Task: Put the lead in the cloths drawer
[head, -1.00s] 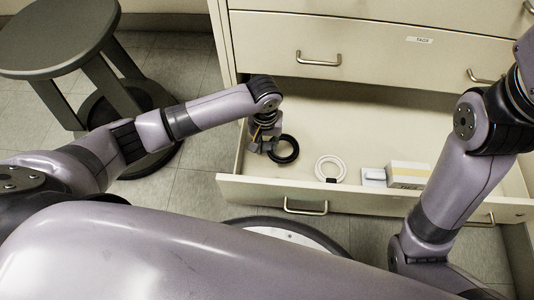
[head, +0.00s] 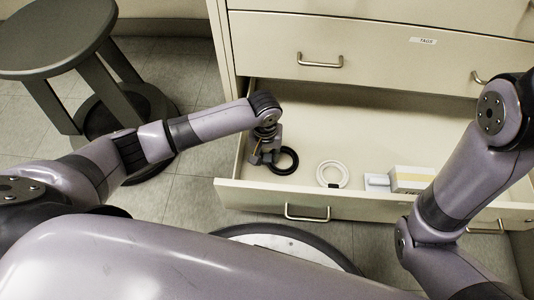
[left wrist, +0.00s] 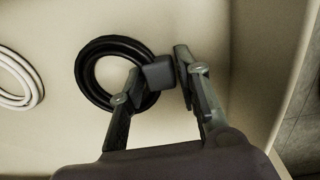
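A black coiled lead (head: 296,162) with a dark block on it is inside the open bottom drawer (head: 240,191), at its left end. My left gripper (head: 265,155) reaches down into the drawer beside the coil. Whether the coil touches the drawer floor is hard to tell. My right gripper is out of view; only my right arm shows.
A white coil (head: 321,173) with a dark clip, a small pale box (head: 376,180) and a white-and-yellow box (head: 407,178) lie further right in the drawer. A shut drawer labelled TAGS (head: 375,66) is above. A grey stool (head: 55,42) stands at left.

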